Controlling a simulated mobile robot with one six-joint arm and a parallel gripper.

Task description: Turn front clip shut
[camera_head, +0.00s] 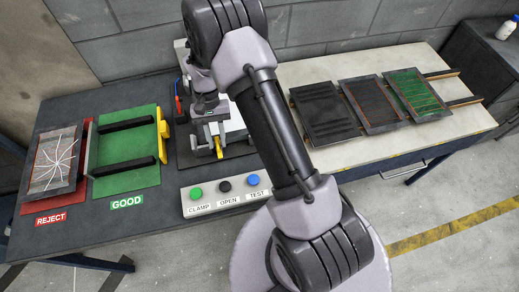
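A yellow piece (217,146), which looks like the front clip, stands at the front of a small fixture (240,127) on a dark base. It is small in the view, and I cannot tell whether it is turned open or shut. My gripper (209,116) points down just above and behind the yellow piece, at the fixture's front left. I cannot tell whether it touches the piece or whether its fingers are open or shut. My arm hides the right side of the fixture.
A button box (226,192) labelled CLAMP, OPEN, TEST stands in front. At left are a green GOOD rack (125,176) with a yellow part (163,136) beside it and a red REJECT tray (70,194) with a cracked panel. Several framed panels (369,108) lie on the right bench.

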